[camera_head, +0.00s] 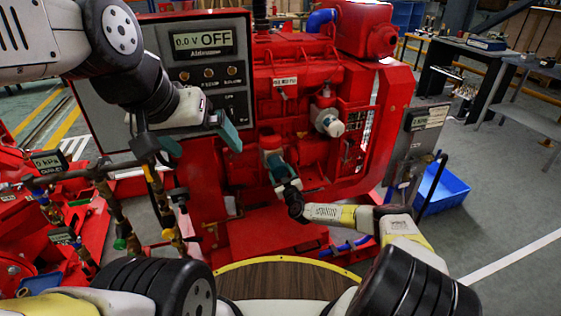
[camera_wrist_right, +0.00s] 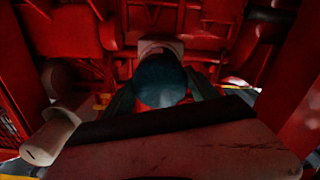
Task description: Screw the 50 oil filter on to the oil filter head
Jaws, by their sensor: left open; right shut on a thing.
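The oil filter (camera_head: 273,158) is a pale cylinder with a dark teal round end, under a red oil filter head (camera_head: 270,141) on the front of the red engine. My right gripper (camera_head: 285,178) is shut on it from below and in front. In the right wrist view the filter's dark round end (camera_wrist_right: 160,80) sits between the fingers of my right gripper (camera_wrist_right: 162,95). The filter appears upright against the head; I cannot tell whether the threads are engaged. My left gripper (camera_head: 200,140) is open and empty in front of the grey panel, its teal fingers spread.
A control panel (camera_head: 204,72) reading OFF stands behind my left gripper. Pipes and valves (camera_head: 118,205) crowd the lower left. A blue bin (camera_head: 442,187) lies on the floor at right.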

